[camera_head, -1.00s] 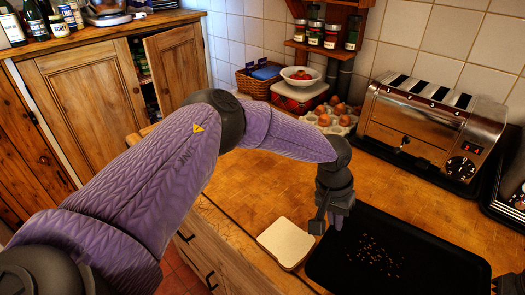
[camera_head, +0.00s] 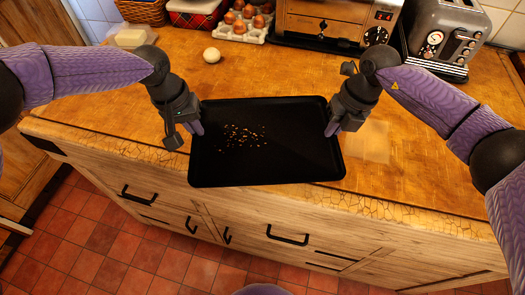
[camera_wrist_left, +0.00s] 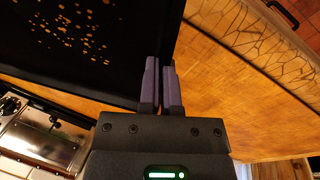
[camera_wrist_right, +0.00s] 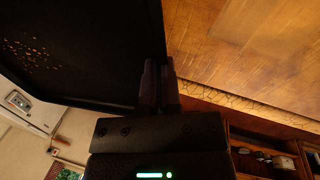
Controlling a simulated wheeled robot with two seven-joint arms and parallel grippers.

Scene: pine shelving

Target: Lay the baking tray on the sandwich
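The black baking tray (camera_head: 290,155), with crumbs scattered on it, is roughly level at the front of the counter and looks raised above it. My left gripper (camera_head: 197,128) is shut on its left rim; the tray also shows in the left wrist view (camera_wrist_left: 60,75). My right gripper (camera_head: 331,128) is shut on its right rim, as the right wrist view shows with the tray (camera_wrist_right: 100,75). No sandwich shows clearly; the counter beneath the tray is hidden. A pale block (camera_head: 130,37) lies at the back left; I cannot tell whether it is bread.
An egg (camera_head: 211,56) lies loose behind the tray. An egg carton (camera_head: 243,22), a wide toaster (camera_head: 325,25) and a grey toaster (camera_head: 441,38) stand along the back. A faint paler square (camera_head: 370,141) shows on the otherwise bare wooden counter (camera_head: 425,155) at right.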

